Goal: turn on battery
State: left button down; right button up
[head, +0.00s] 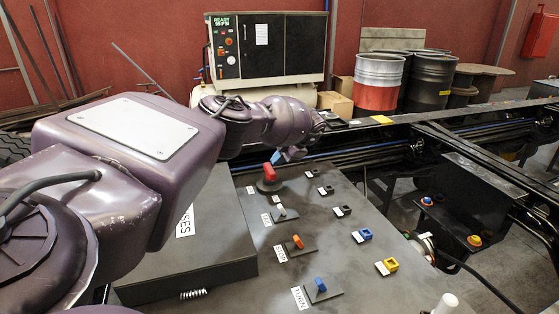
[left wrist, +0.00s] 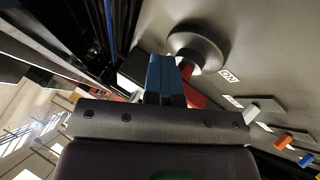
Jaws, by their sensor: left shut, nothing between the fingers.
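The battery switch is a red handle (head: 266,172) on a dark round base (head: 270,186), at the far end of the grey panel (head: 335,225) in the head view. In the left wrist view the red handle (left wrist: 194,92) is partly hidden behind the fingers, with the round base (left wrist: 200,42) above it and an ON label (left wrist: 228,76) beside it. My left gripper (head: 284,157) has its blue fingertips close by the handle's far right side. The shut fingers (left wrist: 166,80) hold nothing. I cannot tell whether they touch the handle. My right gripper is out of view.
Small toggles stand nearer on the panel: grey (head: 281,210), orange (head: 298,241) and blue (head: 320,284). A raised dark box (head: 185,265) lies left of the panel. Chassis rails (head: 460,155) run behind.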

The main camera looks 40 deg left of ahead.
pick_arm(q)
jog(key=shift+s+a, duration=0.3)
jog(key=shift+a, duration=0.2)
jog(key=shift+w+d+r, duration=0.2)
jog(key=shift+w+r, duration=0.05)
jog(key=shift+r, duration=0.1)
jog(key=v, duration=1)
jog(key=shift+w+d, duration=0.2)
jog(key=shift+d, duration=0.25)
